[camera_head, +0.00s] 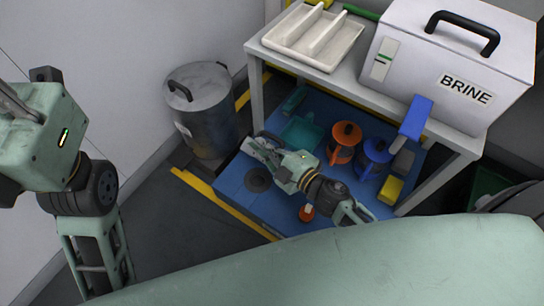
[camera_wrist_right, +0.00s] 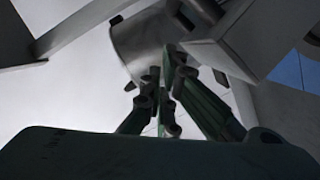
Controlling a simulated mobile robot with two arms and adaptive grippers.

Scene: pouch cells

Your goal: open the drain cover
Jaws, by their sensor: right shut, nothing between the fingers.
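A dark round disc (camera_head: 258,179), which looks like the drain cover, lies in the blue floor surface (camera_head: 232,187) in front of the white bench. It looks flat, and I cannot tell whether it is shut tight. My right gripper (camera_head: 258,146) is above and just beyond the disc in the head view, pointing left, apart from it as far as I can see. In the right wrist view its fingers (camera_wrist_right: 169,62) are drawn together with nothing between them. The disc does not show clearly there. My left arm is at the left of the head view, but its gripper is out of sight.
A metal bin (camera_head: 203,110) with a lid stands left of the blue area. The white bench (camera_head: 350,77) carries a white tray (camera_head: 312,38) and a BRINE box (camera_head: 452,65). Orange (camera_head: 345,143) and blue (camera_head: 374,158) containers stand beneath it. Yellow edging (camera_head: 222,204) borders the blue area.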

